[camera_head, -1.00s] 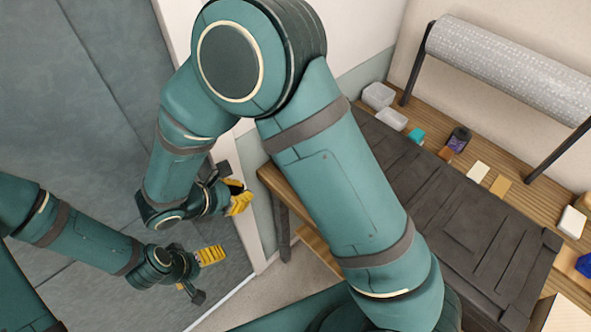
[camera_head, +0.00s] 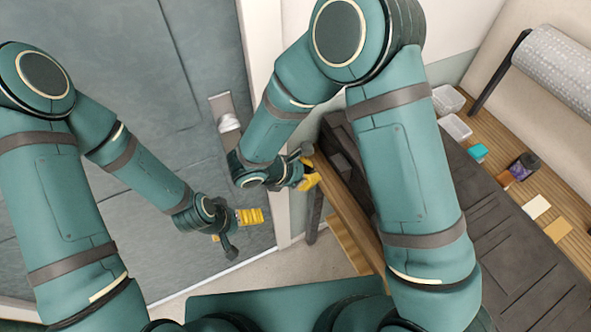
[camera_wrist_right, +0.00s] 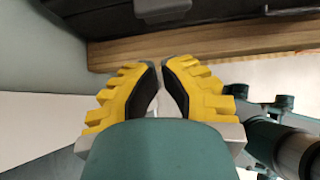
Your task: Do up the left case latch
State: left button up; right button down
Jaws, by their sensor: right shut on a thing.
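The large dark ribbed case (camera_head: 510,240) lies on the wooden bench on the right, partly behind my right arm. In the right wrist view its dark side (camera_wrist_right: 100,18) runs along the top, with a grey latch-like piece (camera_wrist_right: 163,8) cut off by the top edge. My right gripper (camera_head: 314,177) is by the bench's left end, just short of the case. In the wrist view its yellow fingers (camera_wrist_right: 171,64) come together below the bench edge. What they hold cannot be made out. My left gripper (camera_head: 258,215) hangs at lower left, away from the case; its jaw gap is unclear.
The wooden bench edge (camera_wrist_right: 205,42) lies between my right fingers and the case. Clear tubs (camera_head: 455,126), a teal box (camera_head: 478,152) and a dark jar (camera_head: 523,167) stand behind the case. A grey door (camera_head: 190,60) with a handle (camera_head: 226,112) fills the left.

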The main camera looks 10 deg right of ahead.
aim_at(339, 170)
jog(key=shift+w+d+r, duration=0.1)
jog(key=shift+w+d, duration=0.15)
jog(key=shift+d, duration=0.4)
jog(key=shift+w+d+f, duration=0.1)
jog(key=shift+w+d, duration=0.1)
jog(key=shift+d, duration=0.4)
jog(key=shift+w+d+r, duration=0.1)
jog(key=shift+w+d, duration=0.15)
jog(key=shift+d, duration=0.4)
jog(key=shift+w+d+r, duration=0.2)
jog(key=shift+d, duration=0.35)
jog(key=shift+r, duration=0.1)
